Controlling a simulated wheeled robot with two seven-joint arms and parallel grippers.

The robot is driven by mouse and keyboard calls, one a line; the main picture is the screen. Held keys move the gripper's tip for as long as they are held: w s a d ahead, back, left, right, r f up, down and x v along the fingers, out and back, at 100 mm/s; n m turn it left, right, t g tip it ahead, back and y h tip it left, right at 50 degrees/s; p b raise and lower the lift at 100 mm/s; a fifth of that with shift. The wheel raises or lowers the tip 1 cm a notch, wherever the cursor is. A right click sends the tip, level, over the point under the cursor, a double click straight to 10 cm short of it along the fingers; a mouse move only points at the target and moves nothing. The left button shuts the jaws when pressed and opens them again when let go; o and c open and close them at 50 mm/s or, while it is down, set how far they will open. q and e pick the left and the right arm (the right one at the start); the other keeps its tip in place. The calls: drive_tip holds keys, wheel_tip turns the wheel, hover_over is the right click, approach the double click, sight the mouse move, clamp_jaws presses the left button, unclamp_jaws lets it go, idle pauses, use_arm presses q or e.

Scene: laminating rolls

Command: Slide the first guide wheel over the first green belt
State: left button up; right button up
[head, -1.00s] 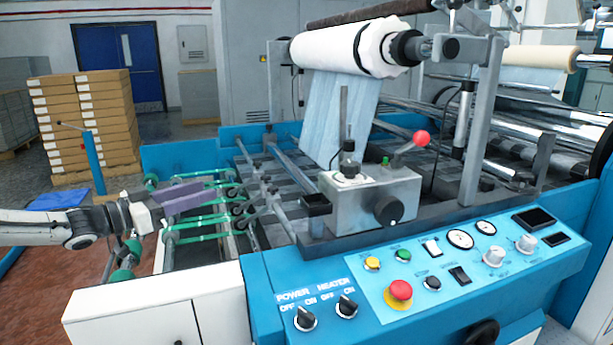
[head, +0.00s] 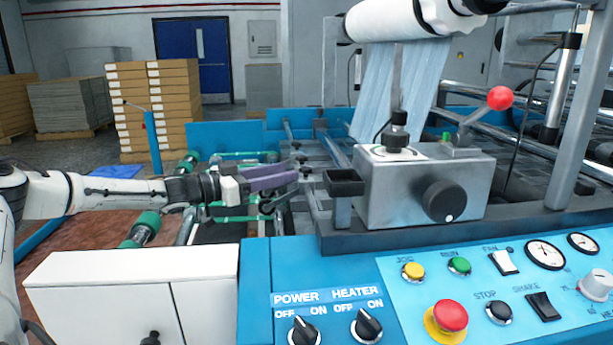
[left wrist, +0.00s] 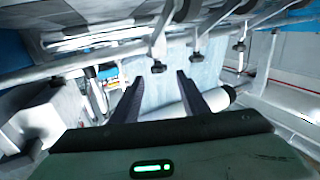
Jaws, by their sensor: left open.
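My left gripper (head: 272,178) reaches in from the left over the feed section, its dark purple-grey fingers pointing right. In the left wrist view my left gripper (left wrist: 158,88) is open, with two dark fingers apart and nothing clearly held. Green belts (head: 238,218) run below and behind it in the head view. A small dark guide wheel (head: 267,206) shows just below the fingers, partly hidden. Which wheel and belt are the first ones I cannot tell. Several dark knobs hang on a bar, one knob (left wrist: 158,67) appearing between the fingertips. My right gripper is not in view.
A grey control box (head: 415,185) with a red-knobbed lever (head: 499,98) stands right of the gripper. The blue control panel (head: 480,290) and white cabinet (head: 130,290) are in front. A film roll (head: 400,18) hangs above. Stacked cartons (head: 155,105) stand behind.

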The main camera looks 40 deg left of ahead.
sight(306, 167)
use_arm(q)
drive_tip(key=b+x, duration=0.4)
drive_tip(key=x, duration=0.1)
drive_tip(key=shift+d+f, duration=0.1)
drive_tip(key=shift+f, duration=0.15)
drive_tip(key=shift+b+x, duration=0.6)
drive_tip(key=shift+x, duration=0.45)
drive_tip(key=shift+r, duration=0.2)
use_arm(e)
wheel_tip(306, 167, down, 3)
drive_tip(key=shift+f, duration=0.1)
use_arm(q)
clamp_jaws()
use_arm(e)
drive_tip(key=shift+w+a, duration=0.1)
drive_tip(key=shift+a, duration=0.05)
